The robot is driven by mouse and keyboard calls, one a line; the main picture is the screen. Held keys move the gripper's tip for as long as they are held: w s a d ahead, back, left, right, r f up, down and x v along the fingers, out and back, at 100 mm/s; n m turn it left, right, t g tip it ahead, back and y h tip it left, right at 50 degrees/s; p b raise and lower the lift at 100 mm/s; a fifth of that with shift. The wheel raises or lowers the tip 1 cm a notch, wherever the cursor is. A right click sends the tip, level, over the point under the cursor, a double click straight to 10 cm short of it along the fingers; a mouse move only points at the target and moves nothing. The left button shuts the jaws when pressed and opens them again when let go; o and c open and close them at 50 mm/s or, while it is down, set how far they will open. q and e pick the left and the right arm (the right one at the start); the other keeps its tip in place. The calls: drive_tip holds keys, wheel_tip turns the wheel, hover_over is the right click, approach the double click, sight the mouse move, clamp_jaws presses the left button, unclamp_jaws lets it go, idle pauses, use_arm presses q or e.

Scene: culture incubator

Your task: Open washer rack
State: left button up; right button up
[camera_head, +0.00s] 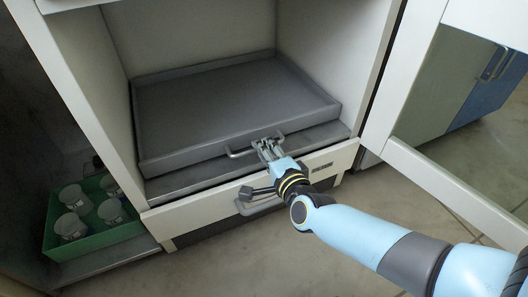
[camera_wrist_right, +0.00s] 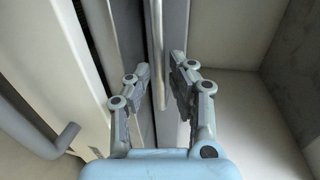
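The washer rack (camera_head: 220,105) is a grey, shallow tray inside the white cabinet, with a metal handle (camera_head: 236,154) on its front edge. My right gripper (camera_head: 267,146) is at the handle's right part in the head view and hides some of it. In the right wrist view the two fingers of my right gripper (camera_wrist_right: 160,72) are apart. The handle bar (camera_wrist_right: 157,45) runs between or just beyond the fingertips, with gaps visible on both sides. Whether a finger touches it is unclear. My left gripper is not in view.
The cabinet door (camera_head: 455,190) with a glass pane stands open at the right. A lower drawer front with its own handle (camera_head: 262,206) lies below the rack, under my right wrist. A green crate (camera_head: 95,238) with several jars stands at the lower left.

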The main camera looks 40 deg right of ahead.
drive_tip(key=shift+w, duration=0.15)
drive_tip(key=shift+c, duration=0.4)
clamp_jaws()
drive_tip(key=shift+f, duration=0.1)
